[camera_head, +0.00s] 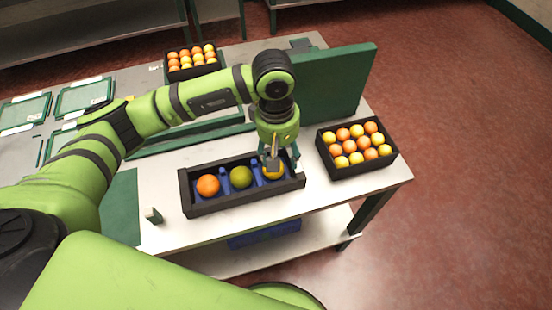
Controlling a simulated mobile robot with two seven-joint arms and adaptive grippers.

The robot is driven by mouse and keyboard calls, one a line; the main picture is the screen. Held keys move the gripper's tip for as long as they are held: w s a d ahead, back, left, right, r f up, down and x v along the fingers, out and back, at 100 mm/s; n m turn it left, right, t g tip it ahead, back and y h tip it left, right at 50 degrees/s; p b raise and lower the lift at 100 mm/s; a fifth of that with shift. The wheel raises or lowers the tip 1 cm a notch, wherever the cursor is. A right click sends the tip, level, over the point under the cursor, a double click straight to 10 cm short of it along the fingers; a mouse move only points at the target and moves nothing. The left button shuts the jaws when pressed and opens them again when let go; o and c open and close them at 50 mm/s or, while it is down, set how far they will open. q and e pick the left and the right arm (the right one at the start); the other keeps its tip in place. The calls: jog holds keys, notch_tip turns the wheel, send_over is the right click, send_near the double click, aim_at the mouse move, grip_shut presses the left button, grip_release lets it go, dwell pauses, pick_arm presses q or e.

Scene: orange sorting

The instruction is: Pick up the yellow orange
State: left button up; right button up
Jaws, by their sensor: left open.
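The yellow orange (273,173) sits in the right-hand slot of a dark tray (190,207) with blue dividers on the table. A green orange (241,177) lies in the middle slot and an orange-coloured one (208,185) in the left slot. My left gripper (276,164) points down over the yellow orange, its fingers open and close around it. The gripper hides part of the fruit, so I cannot tell whether the fingers touch it. My right gripper does not show.
A black crate (358,172) full of oranges stands right of the tray. Another full crate (168,76) is at the back. A green panel (340,95) stands upright behind the gripper. A small bottle-like item (153,215) stands near the front edge.

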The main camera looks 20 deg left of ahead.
aim_at(273, 177)
pick_arm(q)
jog(key=shift+w+a+y, duration=0.25)
jog(key=shift+a+y, duration=0.15)
jog(key=shift+a, duration=0.35)
jog(key=shift+a+f+p, duration=0.15)
jog(key=shift+f+p, duration=0.15)
jog(key=shift+p, duration=0.05)
notch_tip(273, 177, down, 5)
jog(key=p, duration=0.2)
jog(key=shift+f+p, duration=0.2)
jog(key=shift+p, duration=0.2)
jog(key=shift+f, duration=0.35)
jog(key=c, duration=0.8)
